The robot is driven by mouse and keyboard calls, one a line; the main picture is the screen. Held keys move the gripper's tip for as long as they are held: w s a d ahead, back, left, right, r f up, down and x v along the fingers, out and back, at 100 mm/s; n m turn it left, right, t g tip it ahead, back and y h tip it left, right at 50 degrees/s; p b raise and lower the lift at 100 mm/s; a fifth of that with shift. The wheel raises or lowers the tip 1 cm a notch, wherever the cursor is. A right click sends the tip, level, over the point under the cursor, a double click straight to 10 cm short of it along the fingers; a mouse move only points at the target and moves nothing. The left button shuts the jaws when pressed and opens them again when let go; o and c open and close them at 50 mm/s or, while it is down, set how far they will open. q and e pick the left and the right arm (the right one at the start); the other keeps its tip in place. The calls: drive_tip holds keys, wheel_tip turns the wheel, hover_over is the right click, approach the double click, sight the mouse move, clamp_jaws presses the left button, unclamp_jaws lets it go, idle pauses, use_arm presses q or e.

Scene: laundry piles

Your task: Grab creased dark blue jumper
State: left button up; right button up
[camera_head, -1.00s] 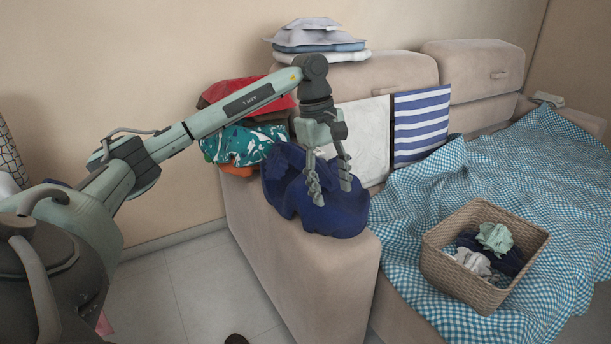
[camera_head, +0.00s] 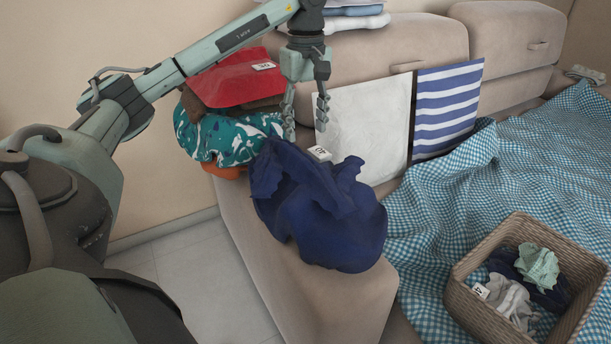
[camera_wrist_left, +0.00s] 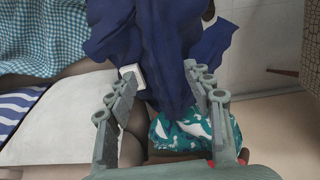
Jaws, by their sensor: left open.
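The creased dark blue jumper (camera_head: 325,220) lies in a crumpled heap on the sofa's near arm, with a small white tag on top. My left gripper (camera_head: 305,122) is open, pointing down at the heap's upper back edge. In the left wrist view, the jumper (camera_wrist_left: 165,40) shows beyond and between the open fingers of this gripper (camera_wrist_left: 163,74). The fingers are not closed on it; whether a fingertip touches the cloth I cannot tell. My right gripper is not in view.
A teal patterned cloth (camera_head: 225,138) and a red cloth (camera_head: 240,75) are piled behind the jumper. A white cloth (camera_head: 365,120) and a blue-striped cloth (camera_head: 447,105) hang on the sofa back. A wicker basket (camera_head: 480,318) of laundry stands on the checked blanket (camera_head: 425,215).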

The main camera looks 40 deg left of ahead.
sight(304, 157)
use_arm(q)
drive_tip(key=f, duration=0.7)
drive_tip(key=shift+a+f, duration=0.2)
drive_tip(key=shift+f, duration=0.1)
clamp_jaws()
